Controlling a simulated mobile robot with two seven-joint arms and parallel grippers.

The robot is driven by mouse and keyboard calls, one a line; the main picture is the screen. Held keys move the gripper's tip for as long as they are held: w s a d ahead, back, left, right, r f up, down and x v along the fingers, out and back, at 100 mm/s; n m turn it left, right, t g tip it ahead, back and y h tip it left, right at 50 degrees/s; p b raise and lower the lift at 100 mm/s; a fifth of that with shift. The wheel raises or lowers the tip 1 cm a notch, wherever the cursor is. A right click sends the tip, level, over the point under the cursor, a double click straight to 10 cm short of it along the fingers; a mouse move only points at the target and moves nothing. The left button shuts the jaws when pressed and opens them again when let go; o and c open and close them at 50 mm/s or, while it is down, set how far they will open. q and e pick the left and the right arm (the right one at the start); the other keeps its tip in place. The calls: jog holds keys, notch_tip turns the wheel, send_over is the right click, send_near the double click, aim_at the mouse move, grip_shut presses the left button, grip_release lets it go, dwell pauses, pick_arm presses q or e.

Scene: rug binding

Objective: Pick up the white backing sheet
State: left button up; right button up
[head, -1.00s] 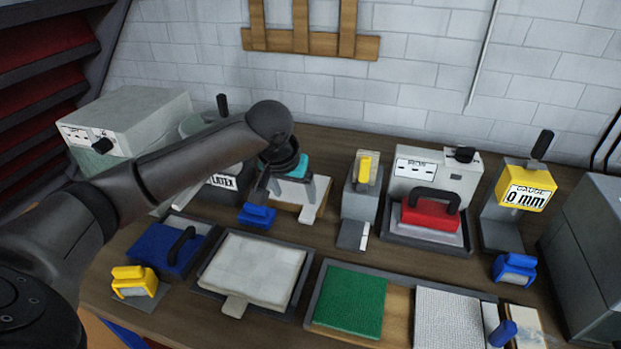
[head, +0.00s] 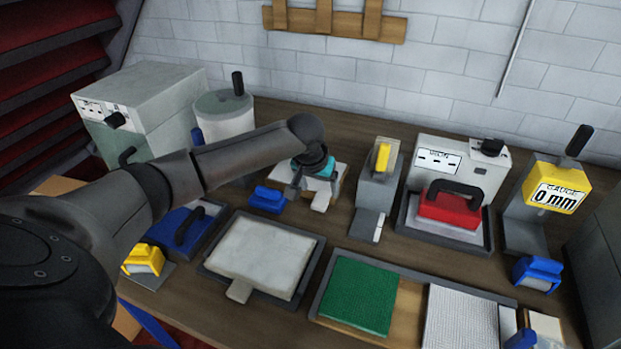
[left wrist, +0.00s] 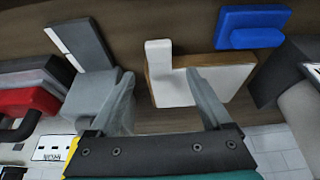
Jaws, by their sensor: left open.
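A white sheet with a narrow tab (head: 322,200) lies on a small wooden block at the middle back of the bench. It is the white piece below my gripper, and it also shows in the left wrist view (left wrist: 222,82). My left gripper (head: 314,187), with a teal body, hangs over it, jaws open and empty. In the left wrist view my two grey fingers (left wrist: 160,73) point toward the sheet, the right one overlapping it; contact cannot be told. A paler grey-white tabbed slab (head: 262,258) lies in a dark tray at front. My right gripper is not in view.
A blue block (head: 267,199) sits just left of the sheet. A grey stand with a yellow part (head: 377,185) is close on the right.

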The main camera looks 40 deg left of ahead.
aim_at(321, 199)
pick_arm(q)
jog(key=shift+b+x, duration=0.5)
jog(key=shift+x, duration=1.9)
jog(key=shift+s, duration=0.1)
grip_shut()
